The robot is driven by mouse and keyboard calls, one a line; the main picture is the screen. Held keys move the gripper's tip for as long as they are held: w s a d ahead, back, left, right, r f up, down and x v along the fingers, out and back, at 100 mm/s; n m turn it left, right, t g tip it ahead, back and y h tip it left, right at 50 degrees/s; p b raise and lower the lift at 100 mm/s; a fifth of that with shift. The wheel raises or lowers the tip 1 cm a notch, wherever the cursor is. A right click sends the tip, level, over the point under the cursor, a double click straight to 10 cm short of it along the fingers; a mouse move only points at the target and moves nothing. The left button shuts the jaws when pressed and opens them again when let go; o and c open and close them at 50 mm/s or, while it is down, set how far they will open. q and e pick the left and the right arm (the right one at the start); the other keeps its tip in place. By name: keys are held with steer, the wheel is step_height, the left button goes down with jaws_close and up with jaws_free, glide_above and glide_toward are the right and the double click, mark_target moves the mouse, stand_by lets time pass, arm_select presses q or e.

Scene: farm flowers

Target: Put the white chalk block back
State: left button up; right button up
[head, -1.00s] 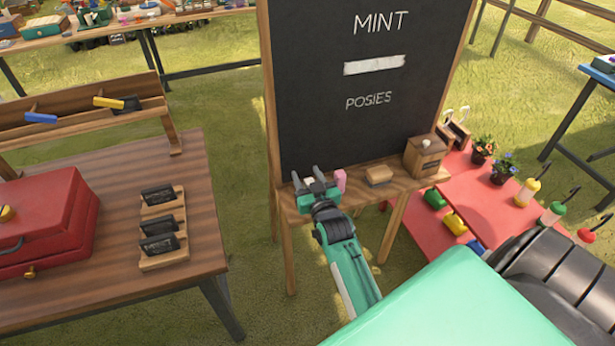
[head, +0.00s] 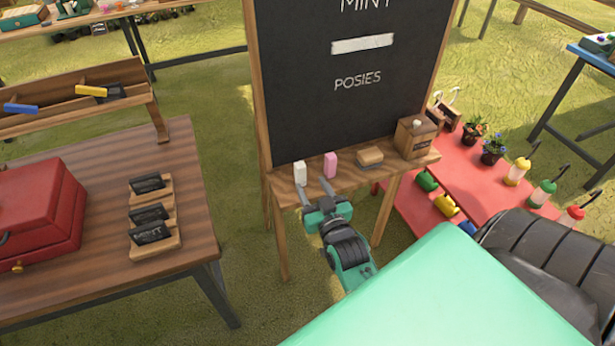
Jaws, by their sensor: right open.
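The white chalk block (head: 300,173) stands upright on the wooden ledge (head: 345,178) at the foot of the blackboard (head: 350,80), near the ledge's left end. A pink chalk block (head: 330,165) stands to its right. My right gripper (head: 313,188) is open and empty at the front of the ledge. Its two fingers point toward the ledge, just below the white block, and appear clear of it. My left gripper is not in view.
A tan eraser (head: 369,157) and a wooden box (head: 416,138) sit further right on the ledge. A wooden table at left holds a red case (head: 40,215) and small black signs (head: 150,214). A red stand (head: 480,190) with flower pots is at right.

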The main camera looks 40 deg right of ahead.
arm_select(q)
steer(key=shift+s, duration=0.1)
arm_select(e)
steer(key=shift+s+a, duration=0.1)
steer(key=shift+s, duration=0.4)
steer(key=s+a+f+n+g+y, duration=0.1)
steer(key=s+a+f+g, duration=0.15)
steer(key=f, duration=0.85)
steer(key=s+a+f+n+g+y, duration=0.1)
steer(key=s+a+f+g+y, duration=0.15)
steer(key=f, duration=0.85)
steer(key=s+a+f+n+g+y, duration=0.15)
steer(key=a+f, duration=0.25)
steer(key=f, duration=0.8)
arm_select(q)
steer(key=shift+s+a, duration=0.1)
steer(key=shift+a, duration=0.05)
arm_select(e)
steer(key=s+d+f+g, duration=0.1)
steer(key=s+f+g, duration=0.4)
steer(key=s+f, duration=0.6)
steer(key=s+f+n+g+h, duration=0.1)
steer(key=s+f+g, duration=0.3)
steer(key=s+f, duration=0.7)
steer(key=s, duration=0.7)
steer(key=shift+s+d+f+g, duration=0.15)
steer(key=shift+d+f+g, duration=0.2)
steer(key=shift+d, duration=0.05)
steer(key=shift+n, duration=0.25)
